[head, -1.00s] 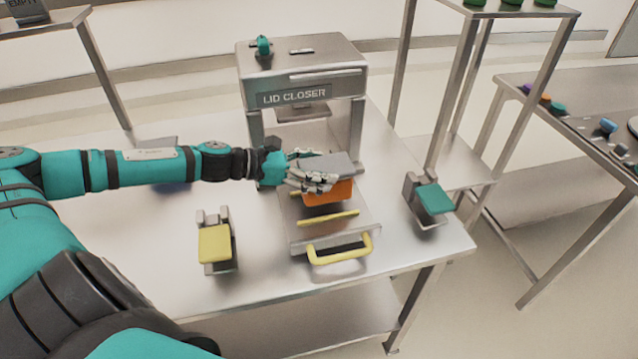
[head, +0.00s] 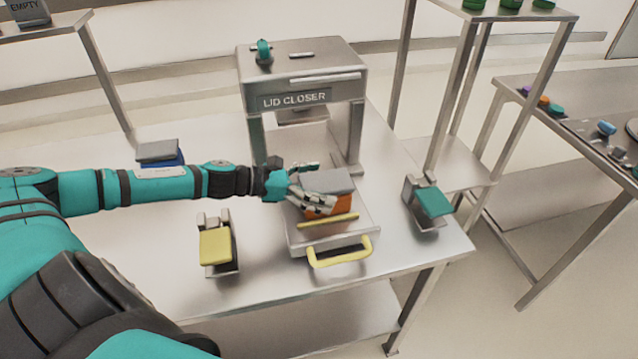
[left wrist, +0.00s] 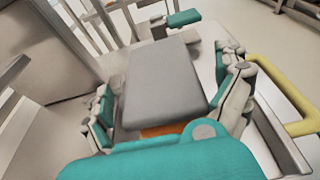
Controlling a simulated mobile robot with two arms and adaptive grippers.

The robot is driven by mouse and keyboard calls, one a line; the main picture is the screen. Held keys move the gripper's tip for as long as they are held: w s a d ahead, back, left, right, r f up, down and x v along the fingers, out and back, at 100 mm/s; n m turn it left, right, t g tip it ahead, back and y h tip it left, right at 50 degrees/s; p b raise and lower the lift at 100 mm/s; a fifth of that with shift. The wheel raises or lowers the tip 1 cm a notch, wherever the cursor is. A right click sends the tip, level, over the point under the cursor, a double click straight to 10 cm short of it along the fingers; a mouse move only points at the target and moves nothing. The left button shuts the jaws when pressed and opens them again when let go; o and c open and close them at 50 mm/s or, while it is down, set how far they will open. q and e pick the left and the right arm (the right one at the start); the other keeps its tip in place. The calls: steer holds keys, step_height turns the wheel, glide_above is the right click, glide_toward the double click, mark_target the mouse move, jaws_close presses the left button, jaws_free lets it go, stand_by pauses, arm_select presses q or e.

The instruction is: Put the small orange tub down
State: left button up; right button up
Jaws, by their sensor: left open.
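The small orange tub (head: 338,205) with a grey lid (head: 326,181) sits on the pull-out metal tray (head: 295,236) in front of the lid closer (head: 302,92). It looks level and appears to rest on the tray; its underside is hidden. My left gripper (head: 318,188) is open, with its fingers spread on either side of the tub. In the left wrist view the grey lid (left wrist: 165,80) lies between the fingers (left wrist: 170,98), and a strip of orange (left wrist: 162,130) shows below it. Whether the fingers still touch the tub is unclear. My right gripper is out of view.
The tray has a yellow front handle (head: 340,254) and a yellow strip (head: 328,220). A stand with a yellow pad (head: 215,246) is left of the tray, one with a teal pad (head: 434,202) right. A grey-lidded blue tub (head: 160,153) is behind my forearm.

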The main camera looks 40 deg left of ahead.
arm_select(q)
steer(key=shift+r, duration=0.2)
steer(key=shift+s+a, duration=0.55)
steer(key=shift+s, duration=0.05)
steer(key=shift+s+a+r+p, duration=0.45)
steer(key=shift+s+p, duration=0.05)
steer(key=shift+s, duration=0.1)
steer(key=p+v, duration=0.7)
steer(key=v, duration=0.1)
steer(key=shift+s+a+p, duration=0.2)
steer(key=shift+a+p, duration=0.1)
steer(key=shift+p, duration=0.1)
steer(key=shift+r, duration=0.1)
